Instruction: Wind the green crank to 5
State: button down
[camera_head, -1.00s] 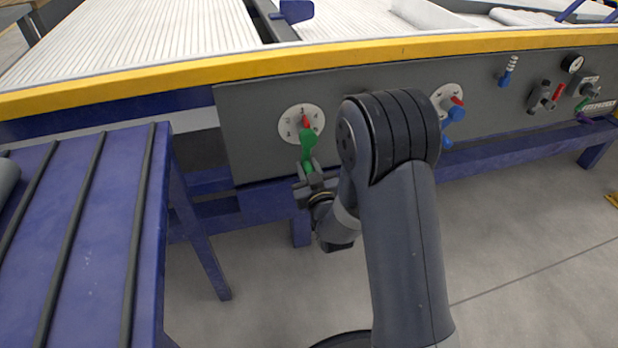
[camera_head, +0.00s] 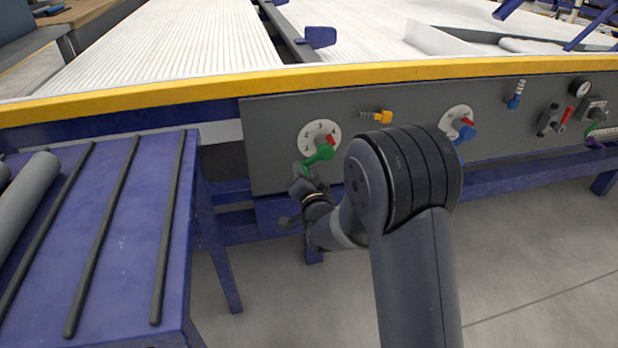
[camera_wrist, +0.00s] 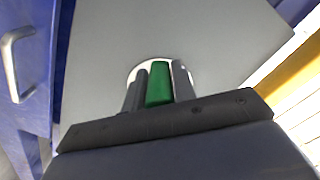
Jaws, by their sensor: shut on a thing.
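The green crank (camera_head: 319,153) is mounted on a white numbered dial (camera_head: 307,135) on the grey panel. Its arm slants to the lower left, and its red pointer (camera_head: 329,140) is on the upper right. The numerals are too small to read surely. My gripper (camera_head: 301,171) is shut on the crank's handle end, below left of the dial's middle. In the wrist view, the green handle (camera_wrist: 159,84) sits between the two dark fingers of my gripper (camera_wrist: 160,88). The dial is mostly hidden behind them there.
A second dial with a blue crank (camera_head: 464,134) is to the right, partly near my arm. An orange handle (camera_head: 377,116) and a blue one (camera_head: 514,100) are on the panel (camera_head: 262,150). A blue table (camera_head: 95,225) with dark strips and grey pipes (camera_head: 25,200) stands left.

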aim_at(305, 169)
jog(key=r+m, duration=0.1)
jog(key=a+r+m, duration=0.1)
jog(key=shift+s+r+m, duration=0.1)
jog(key=shift+r+m, duration=0.05)
jog(key=shift+m, duration=0.25)
notch_tip(305, 169, up, 2)
jog(key=m, duration=0.3)
jog(key=shift+r+m, duration=0.2)
jog(key=shift+m, duration=0.1)
jog(key=r+m, duration=0.2)
jog(key=m, duration=0.1)
jog(key=shift+d, duration=0.2)
jog(key=shift+d+r+m, duration=0.35)
jog(key=shift+r+m, duration=0.25)
jog(key=shift+m, duration=0.6)
jog(key=shift+w, duration=0.2)
jog(key=c, duration=1.4)
grip_release()
jog(key=shift+d, duration=0.1)
jog(key=shift+c, duration=0.2)
jog(key=shift+o, duration=0.9)
jog(key=shift+f, duration=0.15)
